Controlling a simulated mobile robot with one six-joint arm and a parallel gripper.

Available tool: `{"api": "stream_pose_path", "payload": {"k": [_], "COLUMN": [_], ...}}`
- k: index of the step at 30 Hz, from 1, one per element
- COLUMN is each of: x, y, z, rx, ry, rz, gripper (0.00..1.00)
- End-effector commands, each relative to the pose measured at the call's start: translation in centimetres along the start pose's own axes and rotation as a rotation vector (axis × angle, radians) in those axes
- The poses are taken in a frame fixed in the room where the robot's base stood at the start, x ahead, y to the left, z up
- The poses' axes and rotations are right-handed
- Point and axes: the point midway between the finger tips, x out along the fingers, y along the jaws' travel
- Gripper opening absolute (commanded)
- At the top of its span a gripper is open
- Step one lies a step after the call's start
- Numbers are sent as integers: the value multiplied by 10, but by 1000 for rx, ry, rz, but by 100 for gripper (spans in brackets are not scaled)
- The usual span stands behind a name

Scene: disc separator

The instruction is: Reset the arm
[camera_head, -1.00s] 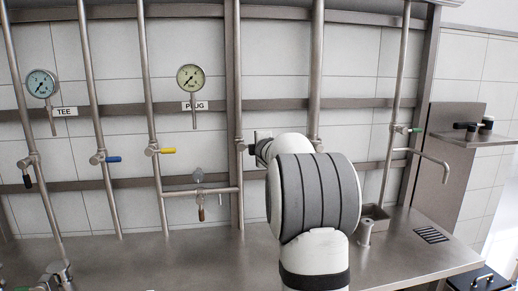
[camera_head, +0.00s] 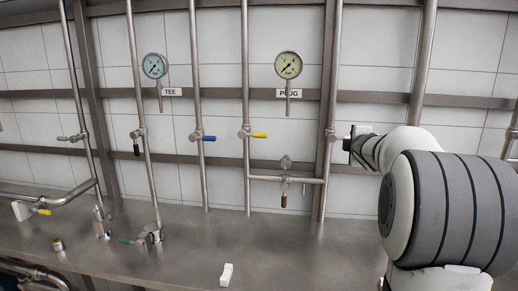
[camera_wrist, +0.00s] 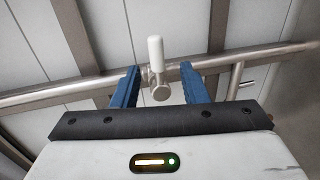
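My arm fills the right side of the head view, bent, with its wrist close to the pipe wall. My gripper shows in the wrist view (camera_wrist: 160,85), with two blue fingers spread apart. Between and beyond the fingers is a small valve with a white handle (camera_wrist: 156,50) on a metal pipe. The fingers do not visibly close on it; whether they touch it I cannot tell. In the head view my gripper's fingers are hidden or too small to make out.
Vertical steel pipes carry valves with blue (camera_head: 209,138) and yellow (camera_head: 259,135) handles. Gauges labelled TEE (camera_head: 154,66) and PLUG (camera_head: 288,65) hang above. A white piece (camera_head: 226,274) and a small brass fitting (camera_head: 58,245) lie on the steel counter (camera_head: 185,240), whose middle is mostly clear.

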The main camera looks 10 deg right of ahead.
Motion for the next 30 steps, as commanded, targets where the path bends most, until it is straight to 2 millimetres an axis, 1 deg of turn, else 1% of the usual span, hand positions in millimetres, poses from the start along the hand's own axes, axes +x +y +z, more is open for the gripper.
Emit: {"api": "stream_pose_path", "payload": {"k": [2, 5, 8, 9, 11, 12, 14, 15, 17, 18, 21, 24, 25, 27, 30], "x": [-15, -50, -106, -131, -167, -192, -229, -253, -288, -309, -354, -383, -389, -397, -400], "y": [-2, -18, -52, -70, -96, -113, -138, -154, -176, -190, -216, -233, -236, -241, -244], "z": [-10, -29, -54, -64, -77, -85, -96, -103, -112, -116, -125, -130, -131, -132, -132], "rx": [66, 235, 465, 554, 675, 745, 841, 896, 968, 1008, 1079, 1118, 1126, 1136, 1141], "ry": [-15, -64, -143, -181, -238, -277, -338, -380, -441, -481, -569, -630, -643, -663, -672], "rz": [-33, -130, -282, -350, -447, -511, -607, -668, -755, -809, -918, -990, -1004, -1026, -1034], "gripper": [40, 40, 40, 40, 40, 40, 40, 40, 40, 40, 40, 40, 40, 40, 40]}}
